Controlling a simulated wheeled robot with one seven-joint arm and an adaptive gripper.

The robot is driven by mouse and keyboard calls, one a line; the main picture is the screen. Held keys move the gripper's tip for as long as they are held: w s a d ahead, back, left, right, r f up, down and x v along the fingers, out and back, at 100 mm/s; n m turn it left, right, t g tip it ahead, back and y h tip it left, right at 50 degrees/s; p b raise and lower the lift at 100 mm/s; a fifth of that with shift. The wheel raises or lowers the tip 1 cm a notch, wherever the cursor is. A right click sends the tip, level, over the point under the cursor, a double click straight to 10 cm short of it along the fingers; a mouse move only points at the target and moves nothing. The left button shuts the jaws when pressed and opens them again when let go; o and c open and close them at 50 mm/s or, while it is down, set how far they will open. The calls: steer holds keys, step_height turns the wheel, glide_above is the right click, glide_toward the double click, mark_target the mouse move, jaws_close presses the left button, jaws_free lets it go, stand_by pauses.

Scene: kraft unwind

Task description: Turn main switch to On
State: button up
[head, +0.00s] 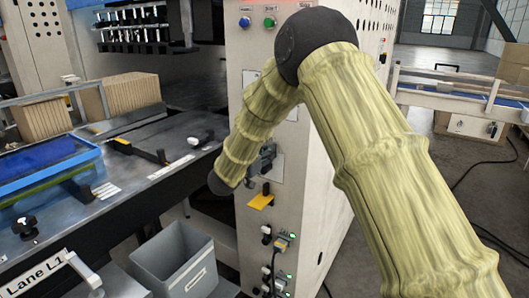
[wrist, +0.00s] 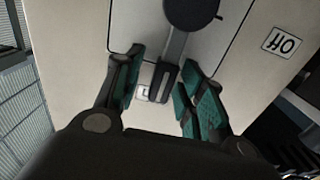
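The main switch shows in the wrist view as a round dark hub (wrist: 192,10) with a grey lever that ends in a dark handle (wrist: 163,82). The lever points down in that picture, away from the hub. An "Off" label (wrist: 281,42) sits to the right, upside down. A small label (wrist: 143,93) lies partly hidden by the left finger near the handle; I cannot read it. My gripper (wrist: 160,95) is open, with one teal-padded finger on each side of the handle and gaps visible on both sides. In the head view my arm covers much of the switch area.
The pale cabinet (head: 307,205) carries a yellow tag (head: 261,200), cabled plugs (head: 282,243) and buttons (head: 270,22). A grey bin (head: 178,262) stands at its lower left. The machine bed with a blue tray (head: 45,165) is at left.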

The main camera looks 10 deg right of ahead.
steer(key=shift+a, duration=0.1)
steer(key=v, duration=1.1)
steer(key=shift+s+a, duration=0.2)
steer(key=shift+s, duration=0.15)
